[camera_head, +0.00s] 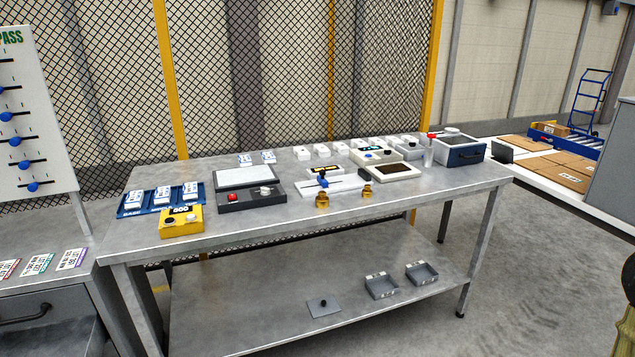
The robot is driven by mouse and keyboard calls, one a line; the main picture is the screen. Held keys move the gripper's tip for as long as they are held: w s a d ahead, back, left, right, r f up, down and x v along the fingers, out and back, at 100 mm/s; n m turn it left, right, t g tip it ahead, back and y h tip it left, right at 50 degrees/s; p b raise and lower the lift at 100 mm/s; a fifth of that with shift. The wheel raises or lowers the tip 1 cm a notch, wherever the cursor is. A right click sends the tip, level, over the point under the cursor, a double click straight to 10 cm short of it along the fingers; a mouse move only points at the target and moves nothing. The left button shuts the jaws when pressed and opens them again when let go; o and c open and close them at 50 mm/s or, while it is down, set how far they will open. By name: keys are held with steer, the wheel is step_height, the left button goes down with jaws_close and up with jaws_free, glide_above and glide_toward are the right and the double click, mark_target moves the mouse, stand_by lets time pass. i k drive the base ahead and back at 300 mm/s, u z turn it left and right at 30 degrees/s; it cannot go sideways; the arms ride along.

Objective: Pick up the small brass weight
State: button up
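Two brass weights stand upright near the front edge of the metal table, in front of a white slide device with a blue knob. The left brass weight (322,201) looks slightly larger. The right brass weight (367,191) looks slightly smaller and stands by the right end of the slide device. My gripper is not in view, and nothing is seen holding either weight.
The metal table (414,201) also bears a yellow box (181,222), a blue tray (131,211), a scale with a red button (248,190) and a grey case (459,149). Bare tabletop lies right of the weights. Small trays lie on the lower shelf (235,305).

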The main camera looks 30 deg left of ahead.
mark_target(366, 193)
steer(key=u, duration=0.75)
steer(key=i, duration=0.75)
steer(key=u, duration=0.75)
